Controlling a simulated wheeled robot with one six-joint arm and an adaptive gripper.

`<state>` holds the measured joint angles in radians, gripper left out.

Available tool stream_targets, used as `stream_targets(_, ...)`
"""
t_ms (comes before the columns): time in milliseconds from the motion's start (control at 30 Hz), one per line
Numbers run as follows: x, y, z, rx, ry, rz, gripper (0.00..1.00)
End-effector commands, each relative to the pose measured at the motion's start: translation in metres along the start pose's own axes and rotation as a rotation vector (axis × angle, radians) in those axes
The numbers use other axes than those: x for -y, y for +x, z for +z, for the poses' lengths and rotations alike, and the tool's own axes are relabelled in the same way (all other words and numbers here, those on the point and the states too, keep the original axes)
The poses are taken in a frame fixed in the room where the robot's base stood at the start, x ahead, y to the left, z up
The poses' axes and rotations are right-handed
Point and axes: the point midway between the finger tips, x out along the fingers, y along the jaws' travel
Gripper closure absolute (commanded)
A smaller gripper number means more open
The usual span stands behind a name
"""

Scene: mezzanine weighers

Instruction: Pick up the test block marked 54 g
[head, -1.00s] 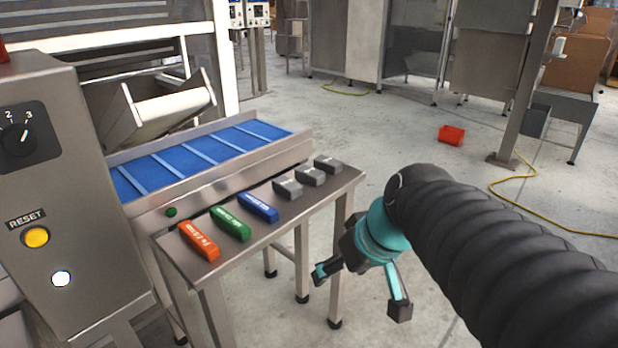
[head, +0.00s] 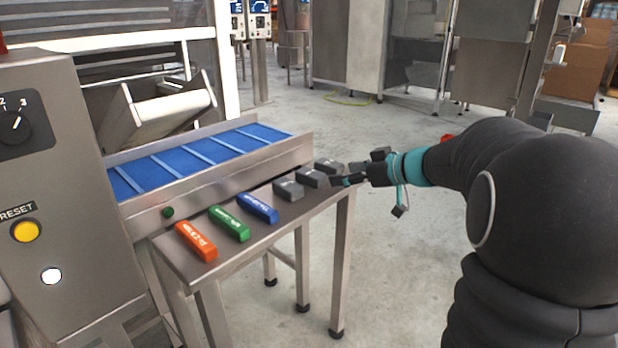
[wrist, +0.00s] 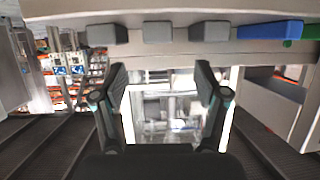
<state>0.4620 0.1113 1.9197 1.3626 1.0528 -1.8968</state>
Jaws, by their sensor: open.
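Three grey test blocks, the near one (head: 289,190), the middle one (head: 314,178) and the far one (head: 329,166), lie in a row at the right end of the steel shelf. Their marks are too small to read, so I cannot tell which is the 54 g one. In the wrist view grey blocks show along the top, at left (wrist: 107,34), middle (wrist: 158,32) and right (wrist: 210,31). My gripper (head: 372,195) is open and empty, at the shelf's right end, close to the grey blocks. Both fingers (wrist: 162,82) show apart in the wrist view, with no block between them.
Orange (head: 196,241), green (head: 229,223) and blue (head: 258,207) bars lie left of the grey blocks on the shelf (head: 250,240). A blue belt conveyor (head: 200,155) runs behind it. A control box (head: 60,210) stands at left. Floor right of the shelf is open.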

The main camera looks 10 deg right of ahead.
Motion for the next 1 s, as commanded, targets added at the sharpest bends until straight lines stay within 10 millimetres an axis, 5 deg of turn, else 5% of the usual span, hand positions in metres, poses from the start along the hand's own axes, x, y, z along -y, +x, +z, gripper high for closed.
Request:
stream_targets(300,0.001,0.052,-0.001,0.002,0.002,-0.003,0.27)
stream_targets(567,0.000,0.064,-0.001,0.002,0.001,-0.002,0.27)
stream_targets(1000,-0.003,0.112,-0.003,0.002,0.002,-0.001,0.27)
